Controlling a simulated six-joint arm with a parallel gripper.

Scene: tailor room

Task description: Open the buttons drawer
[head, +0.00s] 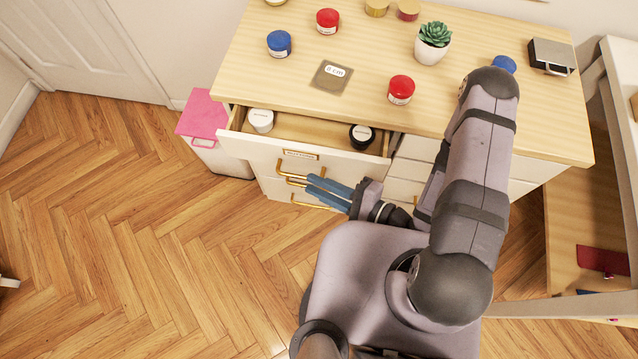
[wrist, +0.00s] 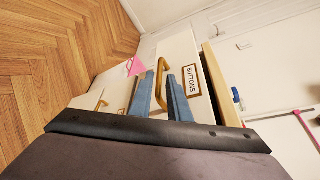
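The buttons drawer (head: 240,149) is the top drawer of the dresser and stands partly pulled out, with a white jar and a black jar inside. Its front carries a label, which reads BUTTONS in the wrist view (wrist: 193,80), and a brass handle (head: 281,170). My gripper (head: 312,184) is at the drawer front, close to the handle. In the wrist view the two blue fingers (wrist: 161,86) are apart, with the brass handle (wrist: 162,68) showing between their tips. Whether either finger touches it is unclear.
Closed drawers with brass handles lie below. The wooden dresser top (head: 350,105) holds several jars, a potted succulent (head: 433,43) and a card marked 8 cm (head: 332,77). A pink-lidded bin (head: 202,114) stands left of the dresser. The floor (head: 130,220) at left is clear.

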